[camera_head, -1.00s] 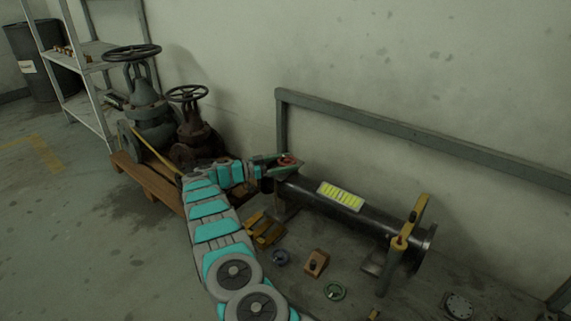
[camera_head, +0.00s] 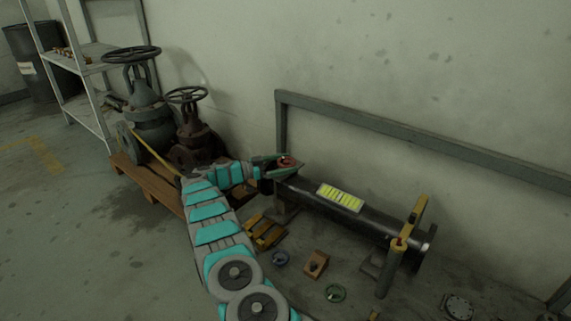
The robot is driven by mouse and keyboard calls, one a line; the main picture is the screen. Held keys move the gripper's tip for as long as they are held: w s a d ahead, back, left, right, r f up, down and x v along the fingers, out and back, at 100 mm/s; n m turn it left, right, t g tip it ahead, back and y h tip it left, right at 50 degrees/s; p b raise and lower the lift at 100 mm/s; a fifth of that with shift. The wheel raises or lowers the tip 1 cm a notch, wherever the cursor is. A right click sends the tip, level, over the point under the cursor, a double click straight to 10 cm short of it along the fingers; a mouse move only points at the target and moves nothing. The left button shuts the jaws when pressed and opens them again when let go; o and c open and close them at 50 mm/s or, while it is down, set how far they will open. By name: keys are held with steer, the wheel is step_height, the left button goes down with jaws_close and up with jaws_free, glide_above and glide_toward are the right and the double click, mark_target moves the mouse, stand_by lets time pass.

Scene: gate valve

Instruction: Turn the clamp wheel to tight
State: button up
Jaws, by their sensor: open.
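A small red wheel (camera_head: 287,162) sits at the left end of a dark pipe (camera_head: 368,218) and looks to be the clamp wheel. My gripper (camera_head: 289,161) is at this wheel, with its fingers on either side of it. The fingers are apart, and I cannot tell whether they touch the rim. My arm comes in from the bottom and bends right toward the pipe's end. The wheel's mount and any tightness mark are hidden or too small to tell.
A yellow-label plate (camera_head: 341,196) is on the pipe. Two large valves, one green (camera_head: 150,118) and one rusty (camera_head: 195,135), stand on a wooden pallet (camera_head: 150,185). Small parts, including a wooden block (camera_head: 316,264), lie in front.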

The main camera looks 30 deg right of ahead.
steer(key=p+v, duration=0.1)
steer(key=v, duration=0.6)
steer(key=shift+a, duration=0.25)
steer(key=shift+w, duration=0.1)
